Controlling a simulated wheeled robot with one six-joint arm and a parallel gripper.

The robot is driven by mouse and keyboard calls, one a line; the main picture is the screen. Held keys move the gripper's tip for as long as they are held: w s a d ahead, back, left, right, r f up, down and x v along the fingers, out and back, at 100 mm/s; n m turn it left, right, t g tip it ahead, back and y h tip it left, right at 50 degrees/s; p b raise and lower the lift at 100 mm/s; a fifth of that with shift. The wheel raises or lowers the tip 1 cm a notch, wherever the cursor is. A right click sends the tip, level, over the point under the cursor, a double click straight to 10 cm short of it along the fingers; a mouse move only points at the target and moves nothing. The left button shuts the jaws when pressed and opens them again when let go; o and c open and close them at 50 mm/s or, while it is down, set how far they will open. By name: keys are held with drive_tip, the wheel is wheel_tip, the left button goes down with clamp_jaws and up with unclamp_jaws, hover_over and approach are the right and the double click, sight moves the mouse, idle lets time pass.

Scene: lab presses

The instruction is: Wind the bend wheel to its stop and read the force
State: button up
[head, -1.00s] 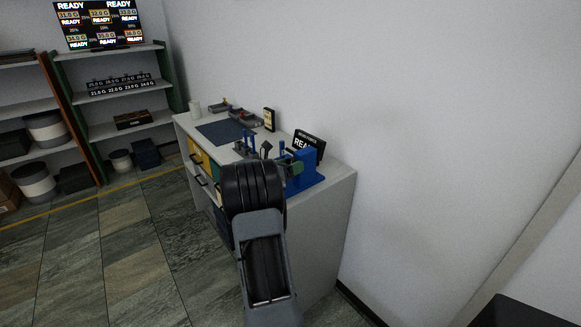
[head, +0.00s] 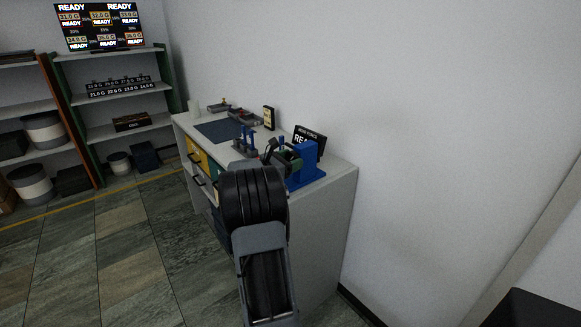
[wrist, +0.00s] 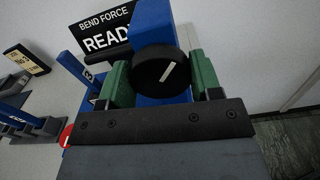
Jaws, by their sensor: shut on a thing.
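The bend wheel (wrist: 150,72) is a black round knob with a pale line on its face, set on the front of a blue press (wrist: 152,22). In the wrist view the line slants up to the right. My gripper (wrist: 161,72) has its two green fingers on either side of the wheel, shut on it. In the head view the blue press (head: 308,163) stands at the counter's right end, and my arm hides the wheel there. The force display (wrist: 103,30) reads "BEND FORCE" and "READ", its end cut off by the press. It also shows in the head view (head: 308,142).
The grey counter (head: 328,185) carries a dark blue mat (head: 218,131), a stand of blue tools (head: 245,147) left of the press and a small black-and-yellow label (head: 268,118). A red round button (wrist: 66,136) shows at lower left in the wrist view. Shelves stand at far left.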

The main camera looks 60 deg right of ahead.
drive_tip(key=o, duration=0.9)
drive_tip(key=v, duration=1.3)
drive_tip(key=shift+w+a, duration=0.2)
drive_tip(key=shift+a, duration=0.15)
